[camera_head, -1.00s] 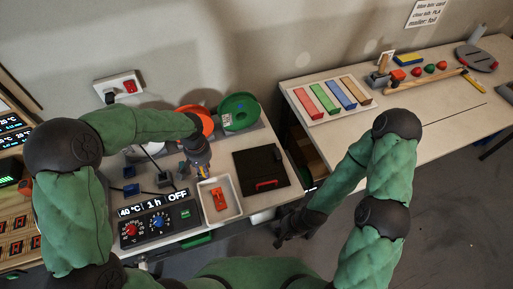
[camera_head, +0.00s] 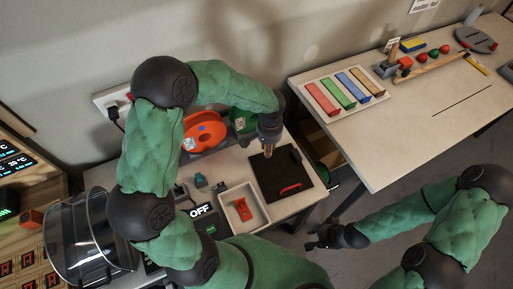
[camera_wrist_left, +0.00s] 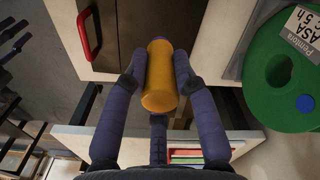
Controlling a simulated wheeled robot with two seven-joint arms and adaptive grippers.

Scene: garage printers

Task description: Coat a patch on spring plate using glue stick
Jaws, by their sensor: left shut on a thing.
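My left gripper (camera_wrist_left: 158,85) is shut on a yellow-orange cylinder, the glue stick (camera_wrist_left: 160,78), which sits between its fingers. In the head view the left gripper (camera_head: 268,133) points down over the far part of the black spring plate (camera_head: 272,178), with the glue stick's orange end (camera_head: 268,151) below it. I cannot tell whether the stick touches the plate. The plate is flat and dark, with a red bar (camera_head: 291,189) near its front edge. My right gripper (camera_head: 318,237) hangs empty off the bench's front right; its finger opening is unclear.
A white tray (camera_head: 262,212) with a red-orange part (camera_head: 242,209) stands left of the plate. Orange (camera_head: 205,132) and green (camera_head: 243,121) spools stand behind. A second table (camera_head: 425,120) at right holds a tray of coloured bars (camera_head: 343,92) and tools.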

